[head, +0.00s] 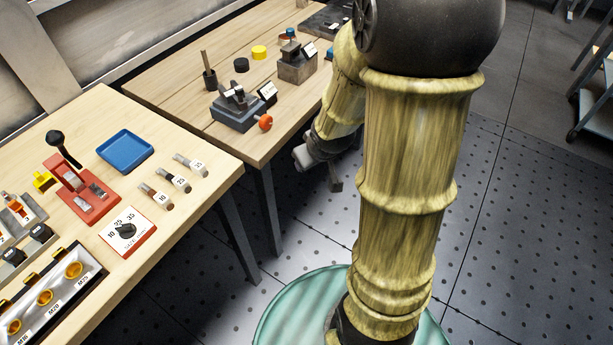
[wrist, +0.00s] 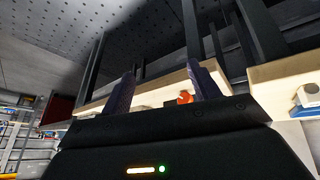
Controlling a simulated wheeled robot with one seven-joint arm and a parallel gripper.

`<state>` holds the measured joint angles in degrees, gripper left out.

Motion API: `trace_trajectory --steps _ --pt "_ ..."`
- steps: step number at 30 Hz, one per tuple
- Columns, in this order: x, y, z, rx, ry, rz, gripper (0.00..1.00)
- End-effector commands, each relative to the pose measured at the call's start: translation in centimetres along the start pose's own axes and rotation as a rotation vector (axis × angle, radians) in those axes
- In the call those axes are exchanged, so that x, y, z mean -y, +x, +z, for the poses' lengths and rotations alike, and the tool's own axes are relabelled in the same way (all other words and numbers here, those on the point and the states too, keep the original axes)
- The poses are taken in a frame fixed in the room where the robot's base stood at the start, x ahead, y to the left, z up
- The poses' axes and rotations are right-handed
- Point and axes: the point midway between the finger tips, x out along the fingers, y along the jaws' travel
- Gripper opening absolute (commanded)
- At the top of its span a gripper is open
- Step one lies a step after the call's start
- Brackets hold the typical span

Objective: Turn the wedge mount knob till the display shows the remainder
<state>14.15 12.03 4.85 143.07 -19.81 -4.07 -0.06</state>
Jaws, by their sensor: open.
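A grey wedge mount (head: 238,113) sits near the front edge of the far wooden table. An orange-red knob (head: 265,122) sticks out of its right side. A small dark-framed display (head: 267,93) stands just behind it; its reading is too small to make out. My gripper (head: 320,170) hangs to the right of the table, beyond its edge and apart from the knob. In the wrist view my gripper (wrist: 162,82) is open and empty. The orange-red knob (wrist: 185,97) shows between its fingers, farther off, beside the pale table edge.
A grey block fixture (head: 297,66), a yellow disc (head: 259,52) and a black disc (head: 241,65) stand on the far table. The near table holds a blue tray (head: 125,150), a red lever fixture (head: 84,196) and a dial plate (head: 127,231). Open floor lies right of the tables.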

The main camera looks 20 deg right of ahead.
Motion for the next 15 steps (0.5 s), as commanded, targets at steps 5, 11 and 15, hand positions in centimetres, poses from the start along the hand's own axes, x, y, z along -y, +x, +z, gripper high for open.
trace_trajectory --steps 5,11,15 --pt "1.4 -2.4 1.1 0.074 0.05 0.001 0.61" --pt "3.1 -4.7 2.4 0.149 0.104 -0.013 0.61" --pt "4.4 -6.3 3.3 0.198 0.139 -0.031 0.61"
